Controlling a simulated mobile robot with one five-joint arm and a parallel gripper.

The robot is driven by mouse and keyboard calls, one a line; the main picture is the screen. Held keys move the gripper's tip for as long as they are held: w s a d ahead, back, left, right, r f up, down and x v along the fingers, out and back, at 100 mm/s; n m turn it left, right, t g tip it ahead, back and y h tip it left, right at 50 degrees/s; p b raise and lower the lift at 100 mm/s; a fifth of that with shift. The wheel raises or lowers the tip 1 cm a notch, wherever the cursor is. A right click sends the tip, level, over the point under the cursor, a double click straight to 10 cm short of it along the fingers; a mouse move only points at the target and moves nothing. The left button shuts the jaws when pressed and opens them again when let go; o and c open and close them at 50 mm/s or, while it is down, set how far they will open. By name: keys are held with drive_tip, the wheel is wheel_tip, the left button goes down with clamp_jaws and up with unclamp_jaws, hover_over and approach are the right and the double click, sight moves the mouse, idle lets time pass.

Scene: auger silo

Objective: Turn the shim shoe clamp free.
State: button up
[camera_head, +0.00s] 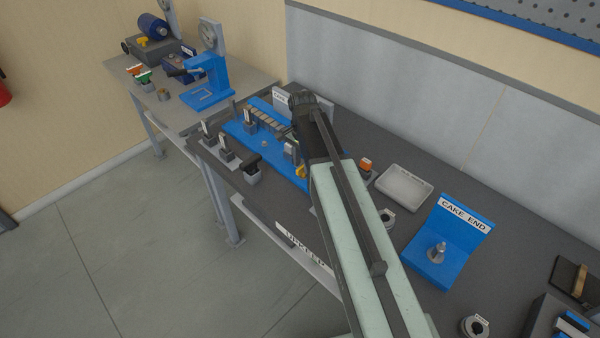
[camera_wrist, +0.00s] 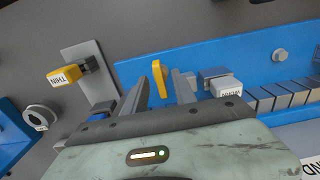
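A yellow lever (camera_wrist: 159,79), which looks like the shim shoe clamp, stands on the front part of the blue base plate (camera_wrist: 135,71) in the wrist view. It also shows as a small yellow patch (camera_head: 300,172) beside my arm in the head view. A grey block with a white label (camera_wrist: 225,86) sits just right of it, the label too small to read surely. My gripper (camera_wrist: 161,82) is open, its two fingers apart with the lever between them in the picture. I see gaps on both sides; whether the fingertips reach the lever's depth I cannot tell. My arm hides the fingertips in the head view.
A bolt (camera_wrist: 280,55) and a row of grey segments (camera_wrist: 290,95) lie right. A white tray (camera_head: 404,187) and the blue CAKE END stand (camera_head: 452,225) are on the bench.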

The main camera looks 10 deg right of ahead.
drive_tip(key=shift+s+f, duration=0.1)
drive_tip(key=shift+f, duration=0.15)
